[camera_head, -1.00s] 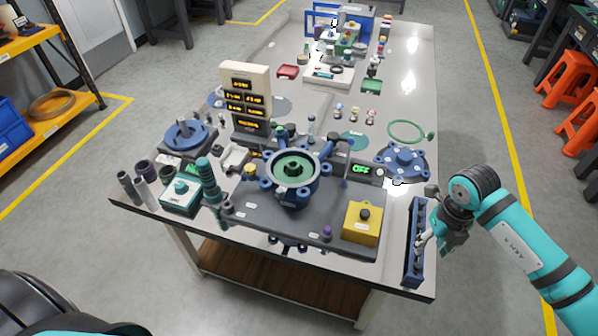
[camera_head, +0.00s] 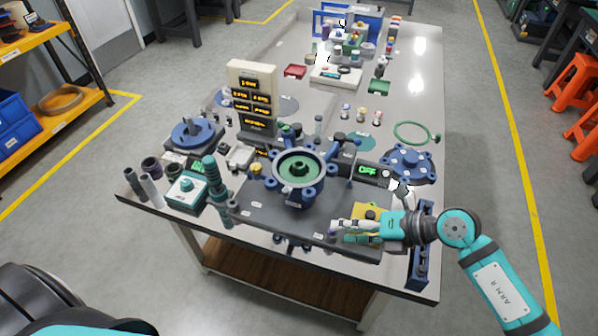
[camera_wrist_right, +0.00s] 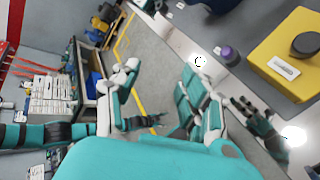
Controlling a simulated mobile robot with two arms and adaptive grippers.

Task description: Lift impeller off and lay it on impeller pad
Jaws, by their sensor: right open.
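The green impeller (camera_head: 299,168) sits inside the blue pump housing (camera_head: 299,190) at the middle of the near table, with a dark hub at its centre. A flat teal round pad (camera_head: 357,142) lies behind and to the right of the housing; I cannot tell for sure that it is the impeller pad. My right gripper (camera_head: 340,231) is right of and nearer than the housing, over the front of the yellow box (camera_head: 366,211). Its fingers are spread and empty in the right wrist view (camera_wrist_right: 158,92). My left gripper is out of view.
A purple-capped knob (camera_wrist_right: 228,55) stands beside the yellow box. A blue flanged cover (camera_head: 407,162) and a green ring (camera_head: 411,133) lie at the right. A display tower (camera_head: 251,98) stands behind the housing. A narrow blue rack (camera_head: 419,265) lies along the right edge.

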